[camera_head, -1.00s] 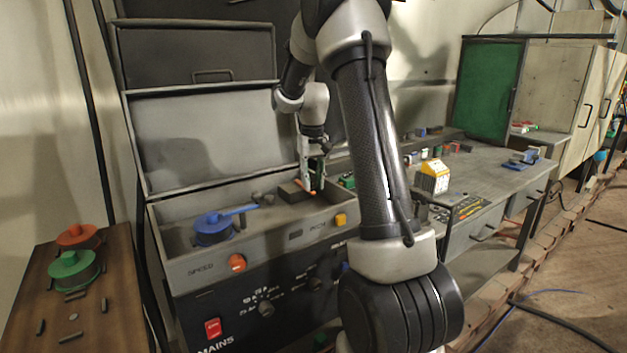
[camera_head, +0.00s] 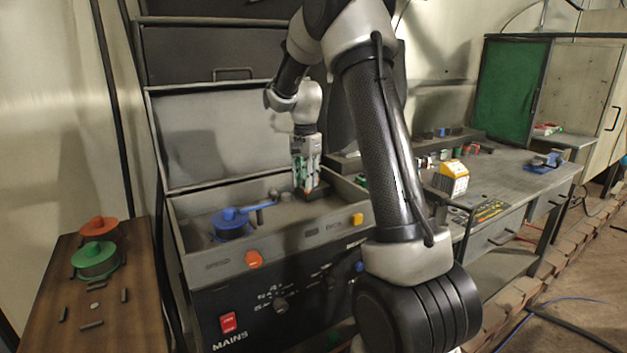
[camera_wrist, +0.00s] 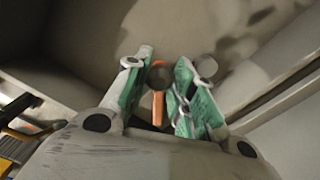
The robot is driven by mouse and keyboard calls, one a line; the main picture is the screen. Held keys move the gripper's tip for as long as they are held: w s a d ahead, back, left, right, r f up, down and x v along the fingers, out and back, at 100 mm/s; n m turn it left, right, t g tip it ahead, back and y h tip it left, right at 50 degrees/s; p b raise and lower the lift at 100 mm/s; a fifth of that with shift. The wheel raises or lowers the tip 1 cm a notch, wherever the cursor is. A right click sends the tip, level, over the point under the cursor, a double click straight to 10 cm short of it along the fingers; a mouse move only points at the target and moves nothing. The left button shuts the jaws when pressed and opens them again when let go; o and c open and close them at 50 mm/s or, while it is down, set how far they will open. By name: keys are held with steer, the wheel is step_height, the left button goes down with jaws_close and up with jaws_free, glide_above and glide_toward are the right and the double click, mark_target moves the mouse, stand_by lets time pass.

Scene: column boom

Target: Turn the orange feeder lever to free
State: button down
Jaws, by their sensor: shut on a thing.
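The orange feeder lever (camera_wrist: 158,108) shows in the wrist view as a narrow orange bar between the two green-padded fingers of my gripper (camera_wrist: 164,82). The fingers stand close on either side of it, and a round grey knob end covers part of it. In the head view my gripper (camera_head: 306,184) reaches down into the open grey machine box (camera_head: 178,232), over a dark block at its right part. Only a small bit of orange (camera_head: 309,187) shows there at the fingertips. The lever's angle and any free mark cannot be made out.
A blue spool (camera_head: 232,224) with a blue arm sits left of my gripper inside the box. The box's front wall carries an orange knob (camera_head: 253,259) and a yellow button (camera_head: 356,219). A wooden board with red and green spools (camera_head: 97,262) stands at left.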

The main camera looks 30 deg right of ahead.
steer(key=shift+w+a+m, duration=0.35)
steer(key=shift+w+m, duration=0.3)
steer(key=shift+m, duration=0.3)
steer(key=shift+w+a+m, duration=0.35)
steer(key=shift+w+m, duration=0.3)
steer(key=shift+m, duration=0.3)
steer(key=c, duration=1.2)
jaws_free()
step_height(320, 180, up, 12)
steer(key=shift+r, duration=0.1)
